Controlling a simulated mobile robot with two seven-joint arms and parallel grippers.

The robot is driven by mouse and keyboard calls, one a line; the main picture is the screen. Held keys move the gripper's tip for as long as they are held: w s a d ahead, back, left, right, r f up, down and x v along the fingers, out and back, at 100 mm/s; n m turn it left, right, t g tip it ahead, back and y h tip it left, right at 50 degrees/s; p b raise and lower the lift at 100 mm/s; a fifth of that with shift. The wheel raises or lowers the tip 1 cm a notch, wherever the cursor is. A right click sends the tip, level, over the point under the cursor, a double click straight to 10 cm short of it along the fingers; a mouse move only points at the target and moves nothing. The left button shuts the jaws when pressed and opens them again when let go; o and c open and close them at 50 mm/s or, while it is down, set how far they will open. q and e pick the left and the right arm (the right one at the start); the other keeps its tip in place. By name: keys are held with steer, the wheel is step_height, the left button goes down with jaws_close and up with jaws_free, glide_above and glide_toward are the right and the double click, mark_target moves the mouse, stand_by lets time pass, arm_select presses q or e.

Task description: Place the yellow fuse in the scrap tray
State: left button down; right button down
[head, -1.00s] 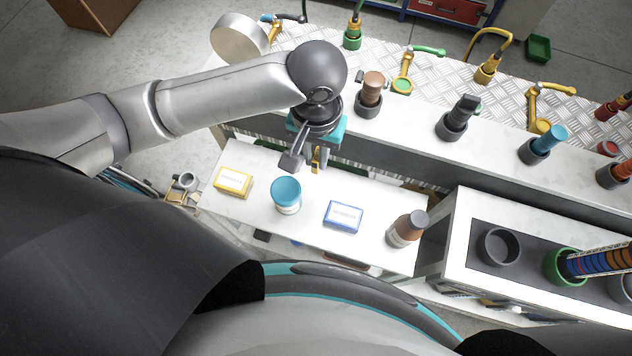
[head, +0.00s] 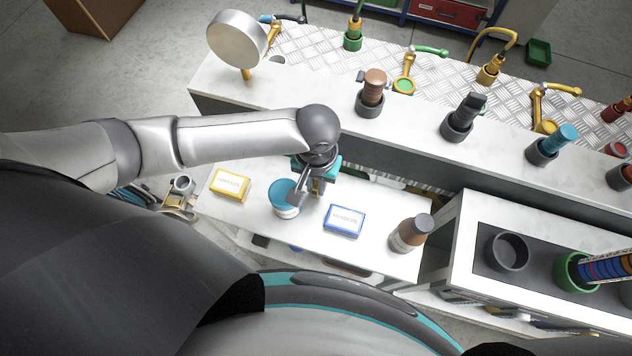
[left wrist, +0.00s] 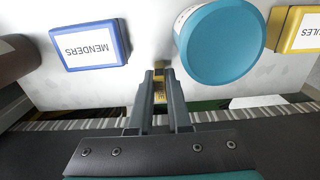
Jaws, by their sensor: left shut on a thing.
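My left gripper (head: 308,200) hangs over the small white table, between the teal-lidded tub and the blue box. In the left wrist view its fingers (left wrist: 161,95) are shut on a small yellow piece (left wrist: 160,92), which looks like the yellow fuse. Only a sliver of it shows between the fingers; in the head view the gripper hides it. I cannot pick out the scrap tray for sure. A small green open bin (head: 539,51) stands on the floor at the far right. My right gripper is not in view.
The small table (head: 385,195) bears a yellow box (head: 230,185), a teal-lidded tub (head: 284,197), a blue "MENDERS" box (head: 344,220) and a brown bottle (head: 410,234). A bench (head: 300,100) with upright fittings runs behind. A cabinet (head: 462,240) with cups stands right.

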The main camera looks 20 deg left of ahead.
arm_select(q)
steer(key=c, duration=1.3)
jaws_free()
steer(key=shift+f, duration=0.15)
steer(key=o, duration=0.4)
steer(key=shift+o, duration=0.2)
